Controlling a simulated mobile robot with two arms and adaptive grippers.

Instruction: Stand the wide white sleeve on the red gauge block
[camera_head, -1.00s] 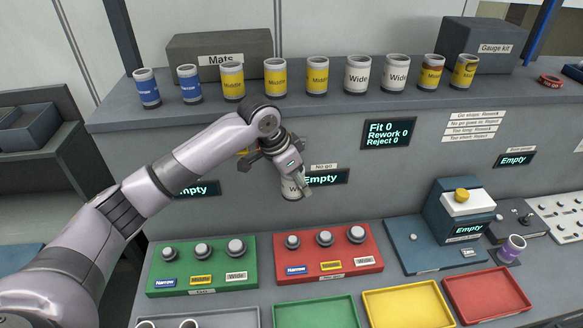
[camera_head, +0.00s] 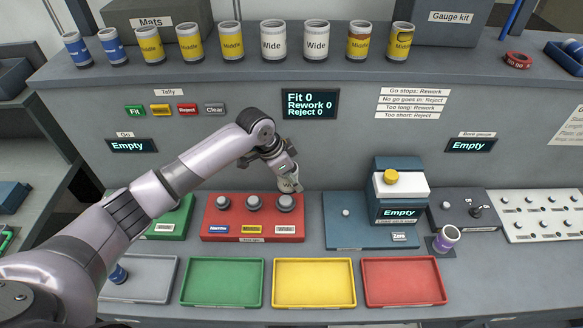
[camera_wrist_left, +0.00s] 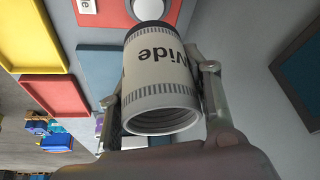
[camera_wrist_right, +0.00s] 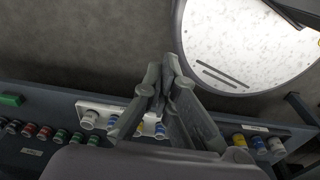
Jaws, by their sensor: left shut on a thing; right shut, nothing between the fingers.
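My left gripper (camera_head: 286,172) is shut on the wide white sleeve (camera_head: 289,185), holding it just above and behind the right-hand peg (camera_head: 285,202) of the red gauge block (camera_head: 253,230). This peg stands behind the Wide label. In the left wrist view the sleeve (camera_wrist_left: 160,80) lies between the fingers, its open end towards the camera and its dark-banded end towards the red block (camera_wrist_left: 112,14) and a round peg top. Whether the sleeve touches the peg cannot be told. My right gripper (camera_wrist_right: 162,85) is shut and empty, away from the bench work.
A green block (camera_head: 172,218) stands left of the red one, partly behind my left arm. A blue gauge station (camera_head: 345,235) stands to the right. Green (camera_head: 222,303), yellow (camera_head: 314,303) and red (camera_head: 404,302) trays lie in front. Several sleeves stand on the shelf above (camera_head: 445,52).

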